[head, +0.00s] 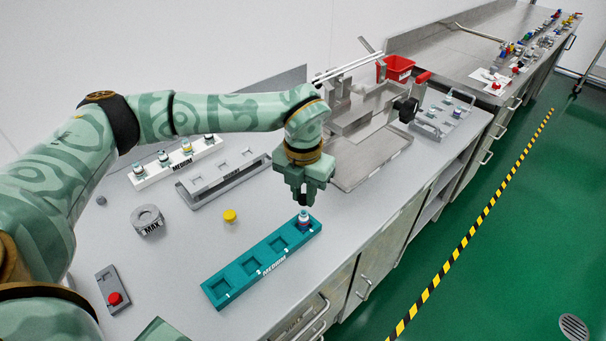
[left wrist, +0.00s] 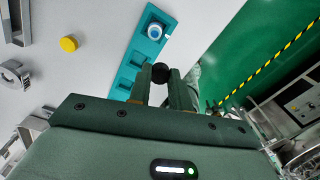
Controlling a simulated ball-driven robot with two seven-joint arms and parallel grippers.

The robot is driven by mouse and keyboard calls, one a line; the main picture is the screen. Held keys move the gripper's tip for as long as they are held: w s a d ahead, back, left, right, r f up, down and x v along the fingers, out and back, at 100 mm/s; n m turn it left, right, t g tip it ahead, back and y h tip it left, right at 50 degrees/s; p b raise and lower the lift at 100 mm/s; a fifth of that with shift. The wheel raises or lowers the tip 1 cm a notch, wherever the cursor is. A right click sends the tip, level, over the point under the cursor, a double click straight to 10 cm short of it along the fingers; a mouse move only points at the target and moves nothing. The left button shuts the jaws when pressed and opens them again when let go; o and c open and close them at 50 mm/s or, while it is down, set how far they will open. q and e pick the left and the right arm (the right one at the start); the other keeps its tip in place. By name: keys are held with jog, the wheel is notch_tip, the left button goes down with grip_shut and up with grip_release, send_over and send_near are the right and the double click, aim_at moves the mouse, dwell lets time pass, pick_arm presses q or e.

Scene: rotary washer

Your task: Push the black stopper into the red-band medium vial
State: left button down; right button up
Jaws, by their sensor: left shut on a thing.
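My left gripper (head: 303,200) points down just above the far right end of the teal rack marked MEDIUM (head: 240,276). In the left wrist view its two fingers (left wrist: 164,84) are shut on the round black stopper (left wrist: 160,71). A small vial (head: 304,217) with a whitish top and blue and reddish colour stands upright in the rack's end pocket, just below the gripper. It also shows in the left wrist view (left wrist: 155,31), a little apart from the stopper in the picture. My right gripper is not in view.
The rack's other pockets look empty. A yellow cap (head: 230,215) lies left of the rack. A grey MAX ring (head: 148,220), a red button box (head: 113,297), a white vial rack (head: 178,162) and an empty grey rack (head: 225,178) stand around. A metal tray (head: 372,160) lies behind right.

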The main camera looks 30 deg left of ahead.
pick_arm(q)
jog(key=w+n+p, duration=0.1)
jog(key=w+n, duration=0.1)
jog(key=n, duration=0.4)
jog(key=n+b, duration=0.4)
jog(key=n, duration=0.2)
send_over(303, 215)
jog(key=f, duration=0.4)
jog(key=shift+w+a+f, duration=0.1)
jog(key=shift+w+f, duration=0.1)
jog(key=shift+w, duration=0.15)
jog(key=shift+f, duration=0.9)
jog(key=shift+r, duration=0.15)
jog(key=shift+r+p, duration=0.3)
jog(key=shift+p, duration=0.25)
jog(key=shift+p, duration=0.3)
jog(key=shift+f+b, duration=0.3)
jog(key=shift+f, duration=0.6)
dwell(0.3)
